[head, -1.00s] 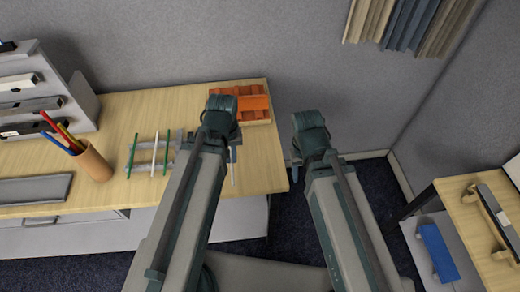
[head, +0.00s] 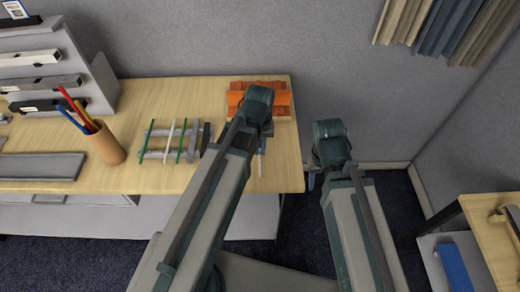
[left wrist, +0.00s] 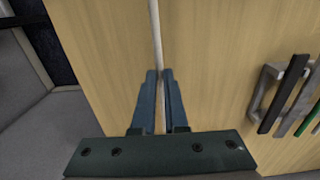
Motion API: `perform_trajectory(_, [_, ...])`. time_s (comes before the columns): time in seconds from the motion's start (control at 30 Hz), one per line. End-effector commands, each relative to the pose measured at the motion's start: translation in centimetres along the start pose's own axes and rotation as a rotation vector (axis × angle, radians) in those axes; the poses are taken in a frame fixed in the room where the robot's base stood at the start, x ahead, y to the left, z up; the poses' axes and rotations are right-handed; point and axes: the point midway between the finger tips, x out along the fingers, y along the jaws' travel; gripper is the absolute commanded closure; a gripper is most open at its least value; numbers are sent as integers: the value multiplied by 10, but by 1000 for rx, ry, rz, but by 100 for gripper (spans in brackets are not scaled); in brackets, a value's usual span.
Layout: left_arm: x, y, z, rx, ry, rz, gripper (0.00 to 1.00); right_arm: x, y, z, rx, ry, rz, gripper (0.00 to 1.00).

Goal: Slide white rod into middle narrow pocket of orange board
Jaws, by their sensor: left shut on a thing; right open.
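The orange board (head: 283,101) lies at the back right of the table. My left gripper hides its middle front, so its middle pocket cannot be made out. My left gripper (head: 259,138) is over the table, in front of the board in the head view. It is shut on the white rod (left wrist: 155,22), whose thin lower part (head: 261,166) shows below the wrist. In the left wrist view the left fingers (left wrist: 158,72) close around the rod, which points away from the camera. My right gripper (head: 312,180) is open and empty, off the table's right edge.
A grey rack (head: 160,131) with green, white and dark rods stands left of my left arm. A pencil cup (head: 106,145), a grey tray (head: 40,167) and a shelf unit (head: 92,75) are further left. Bare table (head: 285,150) lies in front of the board.

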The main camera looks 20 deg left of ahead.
Motion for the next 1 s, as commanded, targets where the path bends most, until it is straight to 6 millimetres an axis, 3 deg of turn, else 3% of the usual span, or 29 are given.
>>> perform_trajectory(0.6, [0, 0, -50, 0, 0, 0, 100, 0, 0, 0, 0, 0, 0, 50])
perform_trajectory(1.0, [0, 0, -54, 0, 0, 0, 100, 0, 0, 0, 0, 0, 0, 50])
